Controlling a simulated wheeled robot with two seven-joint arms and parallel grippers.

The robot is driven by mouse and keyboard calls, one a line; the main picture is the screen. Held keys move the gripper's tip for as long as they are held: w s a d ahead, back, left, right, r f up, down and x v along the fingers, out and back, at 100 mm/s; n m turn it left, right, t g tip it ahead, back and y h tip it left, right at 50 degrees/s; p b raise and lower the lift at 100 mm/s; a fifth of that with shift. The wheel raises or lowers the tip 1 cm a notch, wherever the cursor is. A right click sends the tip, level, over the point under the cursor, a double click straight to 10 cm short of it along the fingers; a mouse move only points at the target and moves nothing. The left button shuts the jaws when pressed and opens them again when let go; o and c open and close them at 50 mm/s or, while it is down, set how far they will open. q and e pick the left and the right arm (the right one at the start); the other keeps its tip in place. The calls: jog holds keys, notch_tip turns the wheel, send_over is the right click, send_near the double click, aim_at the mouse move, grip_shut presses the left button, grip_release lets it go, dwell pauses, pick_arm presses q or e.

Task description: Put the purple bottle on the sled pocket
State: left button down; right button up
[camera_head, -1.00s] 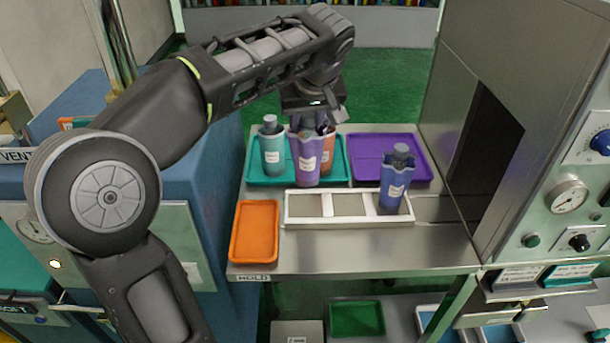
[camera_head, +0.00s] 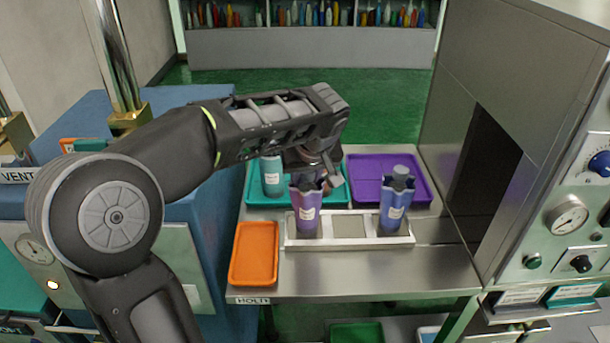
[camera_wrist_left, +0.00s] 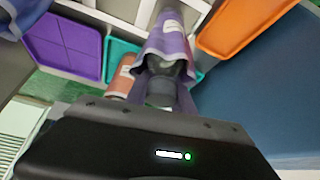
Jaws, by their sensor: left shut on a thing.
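The purple bottle (camera_head: 307,212) is upright, with a small white label and a wavy sleeve edge at its top. It also shows in the left wrist view (camera_wrist_left: 172,38). My left gripper (camera_head: 314,176) is shut on its upper part. Its base is over or in the left pocket of the white three-pocket sled (camera_head: 350,243); I cannot tell whether it touches the pocket floor. The middle pocket is empty. A blue bottle (camera_head: 396,205) stands in the right pocket. My right gripper is not in view.
Behind the sled are a teal tray (camera_head: 256,197) with a teal bottle (camera_head: 271,177) and a purple tray (camera_head: 372,170). An orange bottle (camera_wrist_left: 122,78) shows in the wrist view. An orange tray (camera_head: 254,254) lies left. A grey machine (camera_head: 475,120) borders the right.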

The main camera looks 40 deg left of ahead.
pick_arm(q)
jog(key=shift+f, duration=0.1)
jog(key=c, duration=1.1)
grip_release()
jog(key=shift+r, duration=0.2)
jog(key=v, duration=1.2)
jog(key=shift+s, duration=0.1)
